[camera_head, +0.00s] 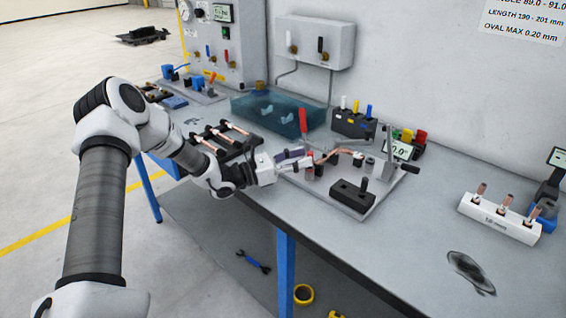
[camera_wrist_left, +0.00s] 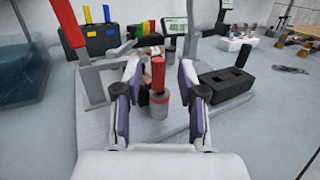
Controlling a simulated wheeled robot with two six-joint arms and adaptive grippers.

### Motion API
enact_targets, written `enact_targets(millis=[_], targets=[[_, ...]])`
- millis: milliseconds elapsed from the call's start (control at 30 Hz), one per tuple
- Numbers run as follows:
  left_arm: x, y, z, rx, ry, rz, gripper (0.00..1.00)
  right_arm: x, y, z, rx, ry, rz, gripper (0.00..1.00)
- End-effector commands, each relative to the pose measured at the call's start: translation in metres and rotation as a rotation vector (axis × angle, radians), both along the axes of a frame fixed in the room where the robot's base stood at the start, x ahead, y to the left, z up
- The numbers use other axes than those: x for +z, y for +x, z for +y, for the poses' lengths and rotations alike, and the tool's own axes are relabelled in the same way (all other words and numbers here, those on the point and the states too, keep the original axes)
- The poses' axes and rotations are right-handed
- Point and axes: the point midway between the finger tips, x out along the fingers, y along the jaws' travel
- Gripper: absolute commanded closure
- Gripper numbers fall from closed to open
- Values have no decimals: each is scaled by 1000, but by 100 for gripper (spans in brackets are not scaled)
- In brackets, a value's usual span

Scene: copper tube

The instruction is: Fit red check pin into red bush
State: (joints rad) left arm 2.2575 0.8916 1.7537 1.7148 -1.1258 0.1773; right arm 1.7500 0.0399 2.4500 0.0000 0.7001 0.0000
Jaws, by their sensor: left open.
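The red check pin (camera_wrist_left: 158,74) stands upright over the red bush, a grey cylinder with a red band (camera_wrist_left: 159,104), on the fixture plate. Its lower end meets the bush's top in the left wrist view; how deep it sits inside is hidden. My left gripper (camera_wrist_left: 157,84) is open, with one purple-padded finger on each side of the pin and a visible gap to each. In the head view the left gripper (camera_head: 303,158) reaches in low over the fixture plate (camera_head: 375,200), and its fingers partly cover the pin and bush. My right gripper is not in view.
A red-handled lever (camera_head: 303,122) stands close beyond the gripper. A black slotted block (camera_head: 352,195) lies on the plate's front, near a bent copper tube (camera_head: 345,151). A pin rack (camera_head: 354,123) and a blue-green tank (camera_head: 262,112) stand behind.

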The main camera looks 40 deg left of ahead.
Motion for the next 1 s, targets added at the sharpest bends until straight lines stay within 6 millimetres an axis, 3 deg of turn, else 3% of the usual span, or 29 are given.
enact_targets(millis=[233, 500, 1000], targets=[[-3, -44, 28, 6, -9, -6, 60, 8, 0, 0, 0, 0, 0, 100], [-4, -83, 53, 4, -5, -4, 60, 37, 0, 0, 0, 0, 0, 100], [-12, -92, 57, 0, 0, -1, 60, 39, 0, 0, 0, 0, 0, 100]])
